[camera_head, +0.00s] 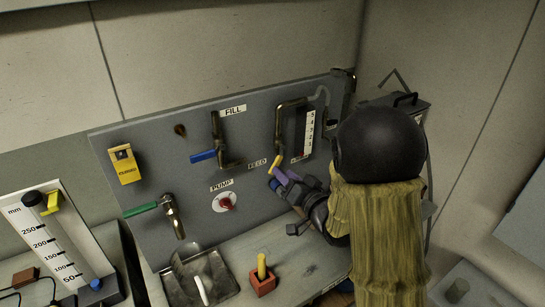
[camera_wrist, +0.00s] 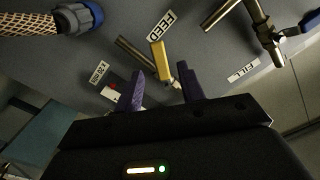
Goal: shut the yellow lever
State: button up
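The yellow lever (camera_head: 275,164) hangs off the FEED pipe on the grey panel, slanting down to the left. In the wrist view the yellow lever (camera_wrist: 160,58) points toward my gripper. My gripper (camera_head: 281,177) is just below the lever in the head view. In the wrist view my gripper (camera_wrist: 159,72) is open, with one purple finger on either side of the lever's end. I see gaps on both sides, so the fingers are not closed on it. The valve body behind the lever is partly hidden by my arm in the head view.
The panel also carries a blue lever (camera_head: 204,156), a green lever (camera_head: 140,209), a red PUMP knob (camera_head: 226,202) and a yellow box (camera_head: 124,163). Below, a metal tray (camera_head: 228,284) and a red block with a yellow peg (camera_head: 262,277) stand on the bench.

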aim_at(277, 160)
jog(key=p+x, duration=0.2)
jog(key=x, duration=0.5)
jog(key=shift+w+a, duration=0.2)
jog(key=shift+w, duration=0.05)
grip_shut()
